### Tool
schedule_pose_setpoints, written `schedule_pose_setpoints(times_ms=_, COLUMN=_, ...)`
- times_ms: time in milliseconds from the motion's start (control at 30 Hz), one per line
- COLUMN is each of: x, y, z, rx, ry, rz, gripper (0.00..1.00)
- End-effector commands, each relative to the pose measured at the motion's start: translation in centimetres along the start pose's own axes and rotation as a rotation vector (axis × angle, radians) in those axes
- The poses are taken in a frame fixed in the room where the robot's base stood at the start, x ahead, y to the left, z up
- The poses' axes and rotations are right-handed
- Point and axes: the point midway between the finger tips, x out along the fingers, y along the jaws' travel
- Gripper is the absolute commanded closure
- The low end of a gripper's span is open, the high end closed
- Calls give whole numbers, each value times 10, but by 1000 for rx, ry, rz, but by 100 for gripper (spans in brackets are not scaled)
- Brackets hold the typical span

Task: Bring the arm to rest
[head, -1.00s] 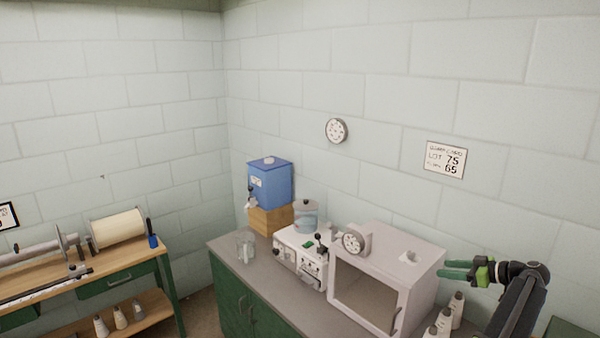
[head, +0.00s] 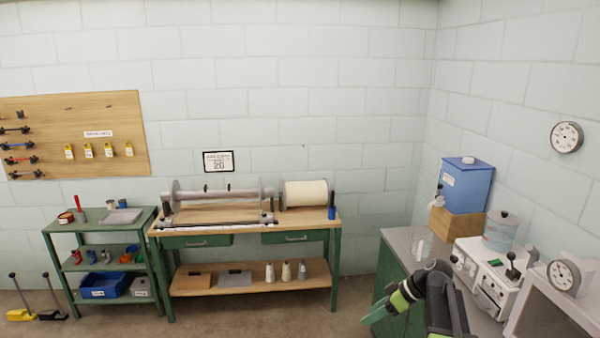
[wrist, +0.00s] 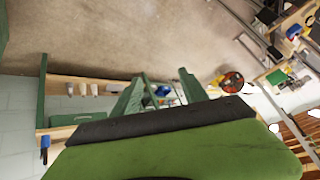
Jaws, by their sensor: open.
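My gripper (head: 378,312) is at the lower right of the head view, with green fingers pointing left and down. It is in front of the green cabinet under the grey counter and touches nothing that I can see. In the wrist view my gripper (wrist: 160,92) shows two green fingers spread apart, with no object held between them. My dark arm is bent, with its elbow near the counter's front edge in the picture.
A wooden workbench (head: 250,228) with a white spool (head: 305,193) stands against the back wall. A green shelf (head: 95,222) is to its left. The grey counter (head: 405,243) at right bears a blue tank (head: 466,186) and a white machine (head: 484,272). Open floor lies before the workbench.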

Motion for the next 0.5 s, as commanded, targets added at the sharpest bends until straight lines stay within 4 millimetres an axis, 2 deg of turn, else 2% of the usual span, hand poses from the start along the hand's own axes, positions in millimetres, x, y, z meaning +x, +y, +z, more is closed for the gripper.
schedule_pose_setpoints(times_ms=33, x=34, y=-27, z=-6, rx=2, ry=-58, rz=-22, gripper=49)
schedule_pose_setpoints(times_ms=100, x=67, y=-56, z=-12, rx=24, ry=-142, rz=-32, gripper=49)
schedule_pose_setpoints(times_ms=200, x=103, y=-93, z=-12, rx=71, ry=-257, rz=-18, gripper=49)
schedule_pose_setpoints(times_ms=300, x=129, y=-127, z=-3, rx=147, ry=-372, rz=37, gripper=49)
schedule_pose_setpoints(times_ms=400, x=132, y=-144, z=20, rx=289, ry=-475, rz=158, gripper=49)
schedule_pose_setpoints(times_ms=500, x=113, y=-138, z=46, rx=471, ry=-526, rz=303, gripper=49)
